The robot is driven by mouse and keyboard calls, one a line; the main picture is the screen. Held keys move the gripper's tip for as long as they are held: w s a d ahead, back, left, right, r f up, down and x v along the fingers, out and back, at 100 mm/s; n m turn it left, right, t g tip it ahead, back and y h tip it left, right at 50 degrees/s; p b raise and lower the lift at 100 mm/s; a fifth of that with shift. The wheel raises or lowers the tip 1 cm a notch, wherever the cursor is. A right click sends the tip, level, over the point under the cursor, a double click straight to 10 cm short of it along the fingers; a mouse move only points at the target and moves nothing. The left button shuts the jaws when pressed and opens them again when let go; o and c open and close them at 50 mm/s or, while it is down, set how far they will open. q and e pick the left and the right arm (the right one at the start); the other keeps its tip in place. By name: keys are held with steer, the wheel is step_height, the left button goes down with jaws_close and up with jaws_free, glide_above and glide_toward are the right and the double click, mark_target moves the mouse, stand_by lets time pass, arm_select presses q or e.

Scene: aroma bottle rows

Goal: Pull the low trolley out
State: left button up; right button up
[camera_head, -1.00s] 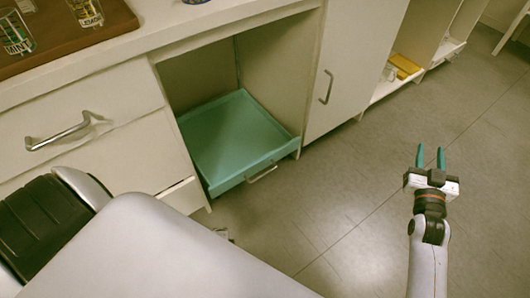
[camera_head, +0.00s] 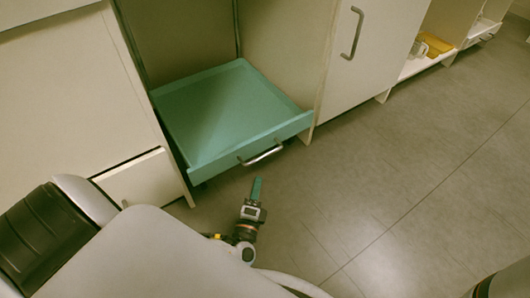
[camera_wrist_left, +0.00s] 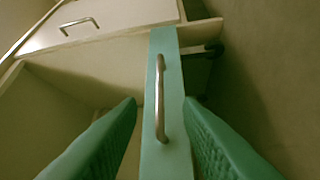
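The low trolley (camera_head: 224,112) is a flat teal tray with a raised front panel and a silver bar handle (camera_head: 262,156). It stands in an open cabinet bay, its front around the bay's opening. My left gripper (camera_head: 256,188) is low in front of the handle, apart from it; its fingers overlap in the head view. In the left wrist view the open teal fingers (camera_wrist_left: 160,104) lie either side of the trolley's front panel (camera_wrist_left: 176,125) and handle (camera_wrist_left: 160,80), with gaps on both sides. My right gripper is out of view.
A closed cabinet door (camera_head: 365,55) stands right of the bay, with low shelves holding a yellow item (camera_head: 437,44) farther right. Drawer fronts (camera_head: 75,100) are on the left. The grey floor (camera_head: 370,180) in front and right is clear.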

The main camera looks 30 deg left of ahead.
mark_target(264, 155)
arm_select(q)
steer(key=b+x, duration=0.5)
steer(key=x, duration=0.6)
steer(key=shift+w+a, duration=0.1)
steer(key=shift+w, duration=0.05)
jaws_close()
